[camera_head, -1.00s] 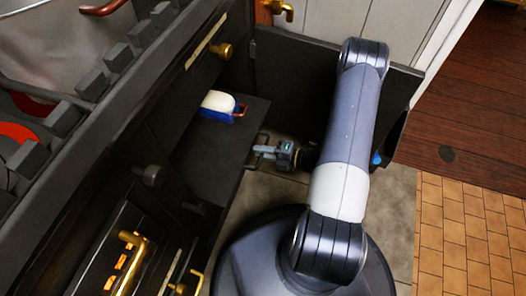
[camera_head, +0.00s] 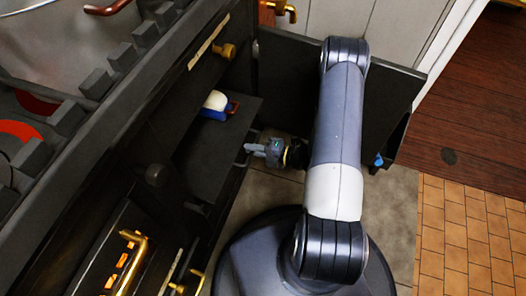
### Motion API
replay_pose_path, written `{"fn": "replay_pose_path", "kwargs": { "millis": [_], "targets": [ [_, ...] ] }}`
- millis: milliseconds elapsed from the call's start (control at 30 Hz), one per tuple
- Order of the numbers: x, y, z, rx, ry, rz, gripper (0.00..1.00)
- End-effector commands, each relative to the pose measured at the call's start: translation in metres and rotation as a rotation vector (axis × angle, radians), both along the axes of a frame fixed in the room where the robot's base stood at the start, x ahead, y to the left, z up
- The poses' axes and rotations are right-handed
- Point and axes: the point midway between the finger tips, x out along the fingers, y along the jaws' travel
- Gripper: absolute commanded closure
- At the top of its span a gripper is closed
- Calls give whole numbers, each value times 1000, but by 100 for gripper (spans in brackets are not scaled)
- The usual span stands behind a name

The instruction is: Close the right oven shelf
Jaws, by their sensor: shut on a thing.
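The right oven shelf (camera_head: 217,150) is a dark flat panel that sticks out partway from the black stove's opening. A white and blue item with a reddish handle (camera_head: 217,103) sits on its far part, partly hidden under the stove's upper edge. My gripper (camera_head: 256,149) is at the shelf's outer edge, shut on the shelf's handle (camera_head: 244,149). My arm reaches down to it from the right and hides part of the open oven door.
The dark oven door (camera_head: 289,75) stands open behind the shelf and my arm. The stove front (camera_head: 176,92) has brass knobs and, lower left, a brass handle (camera_head: 129,262). Tiled floor (camera_head: 450,225) lies clear at the right.

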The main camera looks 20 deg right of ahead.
Motion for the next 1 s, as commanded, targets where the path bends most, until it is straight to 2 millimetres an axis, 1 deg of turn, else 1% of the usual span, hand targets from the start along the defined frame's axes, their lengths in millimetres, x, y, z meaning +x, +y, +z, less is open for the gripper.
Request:
{"fn": "replay_pose_path", "kwargs": {
  "millis": [33, 100, 400, 500, 600, 700, 967, 1000],
  "targets": [
    [6, 9, 0, -3, -3, 5, 100],
    [14, 19, -1, -4, -3, 6, 100],
    [48, 66, -1, -5, -5, 5, 100],
    [58, 78, -1, -4, -6, 1, 100],
    [63, 86, -1, -4, -4, 0, 100],
    [66, 89, 0, -3, -5, -3, 100],
    [67, 90, 0, -2, -6, -2, 100],
    [67, 90, 1, -1, -7, -2, 86]
  ]
}}
